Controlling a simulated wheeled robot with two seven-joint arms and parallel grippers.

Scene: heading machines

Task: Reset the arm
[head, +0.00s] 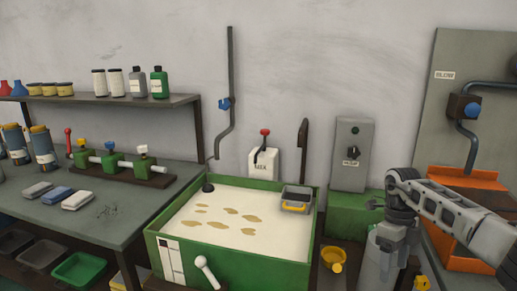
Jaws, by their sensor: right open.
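My right arm comes in from the right edge and bends down at a dark wrist joint. My right gripper (388,262) hangs below that wrist at the lower right, in front of the green box (352,212) under the grey control box. It is open, with nothing seen between its fingers. Its fingertips are small and partly hard to make out. My left gripper is out of view.
A green-sided tank (235,262) with pale contents stands in the middle, a small grey tray (297,198) at its back right corner. A yellow cup (334,258) is left of my right gripper. An orange machine part (470,180) is at right. A workbench (120,215) fills the left.

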